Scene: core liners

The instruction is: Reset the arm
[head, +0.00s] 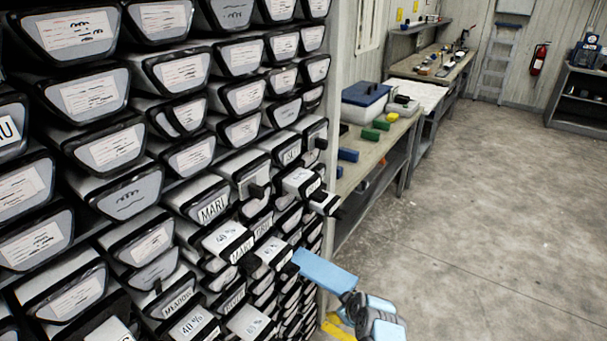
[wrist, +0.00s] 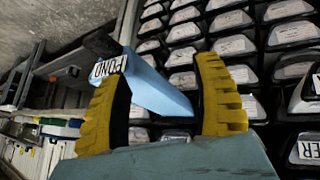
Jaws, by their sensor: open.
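My gripper (wrist: 160,72) shows in the wrist view as two yellow, ridged fingers with black inner faces, spread wide apart. I see nothing clamped between them. A bit of yellow beside the joint looks like part of my gripper, mostly hidden there.
A tall rack of core liners (head: 103,147) with white labelled ends fills the left. Some liners (head: 301,181) stick out near its right end. A workbench (head: 372,152) holds a blue-lidded box (head: 366,94) and small coloured blocks. The concrete floor (head: 480,230) at right is clear.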

